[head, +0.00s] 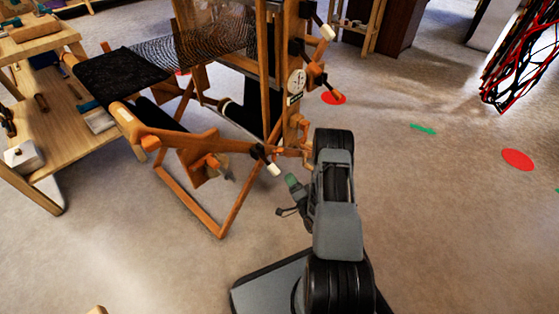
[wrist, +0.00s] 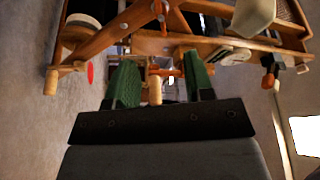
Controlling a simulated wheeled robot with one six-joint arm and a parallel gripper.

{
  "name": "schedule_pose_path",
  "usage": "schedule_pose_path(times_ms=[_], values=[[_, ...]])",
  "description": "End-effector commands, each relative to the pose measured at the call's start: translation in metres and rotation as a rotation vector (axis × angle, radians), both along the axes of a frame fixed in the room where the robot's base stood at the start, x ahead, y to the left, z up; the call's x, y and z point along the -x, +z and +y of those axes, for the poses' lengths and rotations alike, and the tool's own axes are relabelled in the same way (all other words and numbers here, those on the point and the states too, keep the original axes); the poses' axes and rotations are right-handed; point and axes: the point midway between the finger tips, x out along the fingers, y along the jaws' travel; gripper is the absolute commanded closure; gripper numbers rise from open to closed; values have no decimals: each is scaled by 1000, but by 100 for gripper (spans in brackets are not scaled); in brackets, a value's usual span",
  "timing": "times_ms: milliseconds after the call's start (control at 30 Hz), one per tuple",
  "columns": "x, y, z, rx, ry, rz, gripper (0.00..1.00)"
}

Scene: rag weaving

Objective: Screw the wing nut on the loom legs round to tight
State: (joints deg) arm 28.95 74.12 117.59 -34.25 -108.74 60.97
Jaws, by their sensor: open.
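The wooden loom (head: 222,215) stands on splayed legs left of my arm in the head view. My gripper (head: 286,196) is beside the loom's near right side, low and close to its frame. In the wrist view my gripper (wrist: 158,66) is open, with green pads on both fingers. A light wooden peg (wrist: 155,90) shows between the fingers, with orange wooden parts of the loom behind it. I cannot tell how far the peg is from the pads. I cannot clearly pick out the wing nut in either view. My arm hides part of the loom's right side.
A wooden bench (head: 60,128) with tools stands left of the loom. A pale-tipped handle (head: 273,169) sticks out from the loom near my gripper. Red and black strands (head: 522,65) hang at upper right. The floor to the right is open, with flat red and green markers.

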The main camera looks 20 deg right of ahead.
Motion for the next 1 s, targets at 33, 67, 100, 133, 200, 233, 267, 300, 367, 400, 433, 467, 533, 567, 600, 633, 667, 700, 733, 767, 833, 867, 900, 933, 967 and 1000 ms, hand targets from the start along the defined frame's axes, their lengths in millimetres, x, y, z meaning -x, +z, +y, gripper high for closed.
schedule_pose_path(times_ms=[33,67,100,133,200,233,267,300,367,400,433,467,533,567,600,633,667,700,733,767,833,867,900,933,967,1000], values=[[-9,1,1,2,2,-6,52],[-14,2,1,2,2,-6,52],[-21,2,1,3,1,-6,52],[-27,3,2,2,2,-6,52],[-41,6,3,3,1,-6,52],[-47,6,3,2,2,-6,52],[-53,7,3,3,2,-6,52],[-60,8,4,3,1,-6,52],[-71,10,5,1,2,-6,52],[-78,11,5,3,1,-5,52],[-83,12,6,2,2,-4,52],[-88,13,6,2,2,-4,52],[-97,14,7,1,3,-4,52],[-101,15,7,1,2,-2,52],[-105,16,8,2,2,-4,52],[-108,16,8,2,3,-3,52],[-111,17,8,1,3,-2,52],[-114,18,8,1,3,-2,52],[-116,18,8,1,3,-3,52],[-118,19,9,1,3,-2,52],[-121,19,9,1,2,-1,52],[-121,19,9,0,3,-1,52],[-122,20,9,0,2,0,52],[-122,20,9,0,2,0,52],[-123,20,9,0,2,0,52],[-123,20,9,0,2,0,52]])
